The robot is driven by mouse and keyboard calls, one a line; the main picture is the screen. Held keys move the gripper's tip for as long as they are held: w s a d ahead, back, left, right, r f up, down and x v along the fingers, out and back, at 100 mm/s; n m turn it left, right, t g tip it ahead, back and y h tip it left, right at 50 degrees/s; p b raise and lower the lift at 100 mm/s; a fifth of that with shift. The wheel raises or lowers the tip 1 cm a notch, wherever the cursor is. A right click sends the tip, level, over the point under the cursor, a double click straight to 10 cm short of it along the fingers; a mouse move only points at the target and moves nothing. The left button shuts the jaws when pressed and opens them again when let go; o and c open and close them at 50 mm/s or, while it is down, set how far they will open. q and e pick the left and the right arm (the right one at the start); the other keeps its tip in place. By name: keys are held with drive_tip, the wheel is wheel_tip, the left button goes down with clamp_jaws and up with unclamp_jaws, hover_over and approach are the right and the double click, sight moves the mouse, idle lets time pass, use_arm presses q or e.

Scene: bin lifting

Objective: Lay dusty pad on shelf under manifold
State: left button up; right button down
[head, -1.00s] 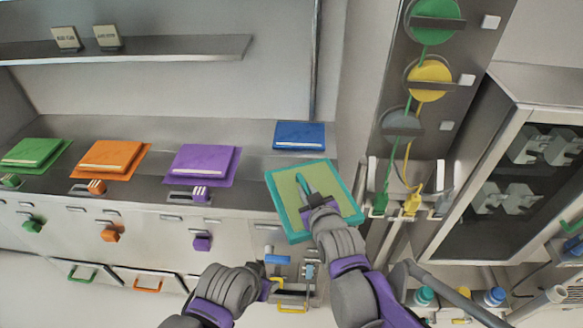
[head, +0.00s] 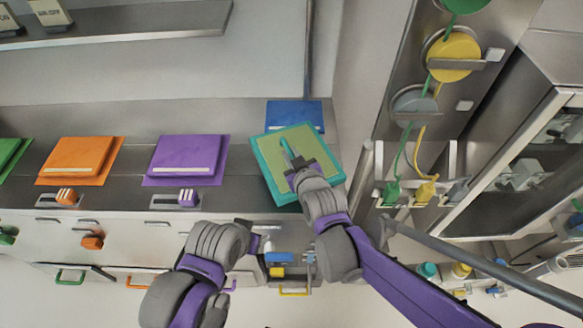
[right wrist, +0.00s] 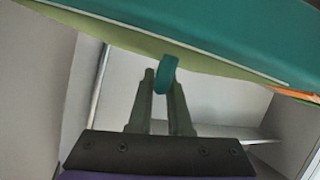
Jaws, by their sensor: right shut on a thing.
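A square pad (head: 263,160) with a teal rim and yellow-green face hangs in my right gripper (head: 296,168), above the counter's right end. In the right wrist view the gripper's fingers (right wrist: 167,92) are closed on a teal loop (right wrist: 168,72) on the pad (right wrist: 220,32). The pad partly hides a blue pad (head: 293,113) on the counter. A steel panel with green, yellow and grey discs (head: 453,55) stands at the right and looks like the manifold. My left gripper (head: 262,238) is low in front of the drawers, its jaw opening unclear.
Purple (head: 187,158), orange (head: 78,158) and green pads (head: 10,155) lie on the steel counter (head: 135,190). A wall shelf (head: 150,22) is at the upper left. A glass-fronted cabinet (head: 540,80) and a grey rail (head: 480,262) are at the right. Hoses hang below the panel.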

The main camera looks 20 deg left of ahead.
drive_tip(key=shift+f+b, duration=0.3)
drive_tip(key=shift+f, duration=2.55)
drive_tip(key=c, duration=1.3)
unclamp_jaws()
drive_tip(key=shift+w+f, duration=0.1)
drive_tip(key=shift+f, duration=0.05)
drive_tip(key=o, duration=0.5)
drive_tip(key=shift+c, duration=0.2)
drive_tip(key=shift+r, duration=0.25)
drive_tip(key=v, duration=1.2)
drive_tip(key=shift+p, duration=0.35)
drive_tip(key=shift+f, duration=0.15)
